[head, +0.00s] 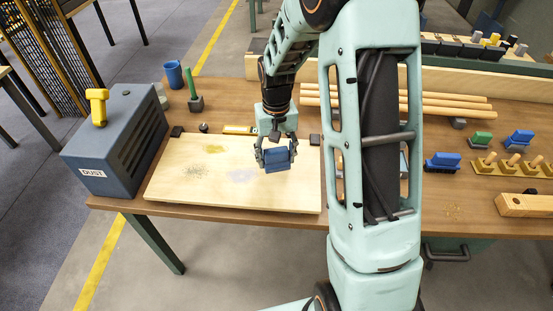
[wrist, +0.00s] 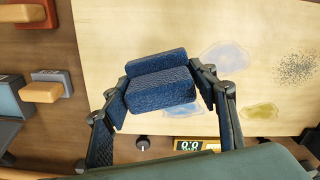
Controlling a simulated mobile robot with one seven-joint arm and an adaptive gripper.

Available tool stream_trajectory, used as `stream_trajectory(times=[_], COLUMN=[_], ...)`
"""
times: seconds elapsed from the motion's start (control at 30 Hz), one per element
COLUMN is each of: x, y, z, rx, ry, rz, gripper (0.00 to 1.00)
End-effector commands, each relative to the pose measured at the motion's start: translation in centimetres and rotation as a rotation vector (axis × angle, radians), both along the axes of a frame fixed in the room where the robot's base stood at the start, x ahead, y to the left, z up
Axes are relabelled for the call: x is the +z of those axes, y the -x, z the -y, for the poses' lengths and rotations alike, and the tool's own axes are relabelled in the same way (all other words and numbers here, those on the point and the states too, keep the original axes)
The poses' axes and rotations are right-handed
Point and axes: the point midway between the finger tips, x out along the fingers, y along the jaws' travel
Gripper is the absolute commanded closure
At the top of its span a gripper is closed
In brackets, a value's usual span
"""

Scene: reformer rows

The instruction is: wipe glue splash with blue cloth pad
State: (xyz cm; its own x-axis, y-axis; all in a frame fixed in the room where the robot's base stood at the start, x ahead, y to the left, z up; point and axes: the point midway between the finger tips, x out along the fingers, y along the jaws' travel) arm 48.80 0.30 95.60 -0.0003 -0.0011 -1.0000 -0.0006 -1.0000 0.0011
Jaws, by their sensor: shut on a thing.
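My gripper (head: 275,157) is shut on the blue cloth pad (head: 277,159), a dark blue block with a raised grip, above the right part of a pale wooden board (head: 170,190). The pad also shows between the fingers in the wrist view (wrist: 160,88). It looks apart from the board, but the gap is hard to judge. The board bears a pale bluish splash (head: 241,176), a yellow-olive splash (head: 214,149) and a dark speckled patch (head: 195,170), all left of the pad. Another small bluish patch (wrist: 182,111) shows beside the pad in the wrist view. Which mark is glue is unclear.
A grey-blue DUST box (head: 115,145) with a yellow handle stands left of the board. A blue cup (head: 174,75) and a green upright tool (head: 191,88) stand behind. Wooden rods (head: 440,104) and blue- and green-topped blocks (head: 442,162) lie right, beyond my arm.

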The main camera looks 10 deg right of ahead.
Motion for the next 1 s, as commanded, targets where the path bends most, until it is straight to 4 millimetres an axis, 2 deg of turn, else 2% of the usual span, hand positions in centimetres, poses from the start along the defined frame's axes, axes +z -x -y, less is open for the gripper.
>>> stream_trajectory(times=[0.1,0.3,0.87,1.0], x=[1.5,2.8,2.8,3.5], y=[-0.1,-0.2,-0.2,1.2], z=[0.0,0.0,0.0,0.1], rx=[0.0,0.0,0.0,0.0], ry=[0.0,0.0,0.0,0.001], rz=[0.001,0.001,0.0,0.001], gripper=[0.69,0.69,0.69,0.69])
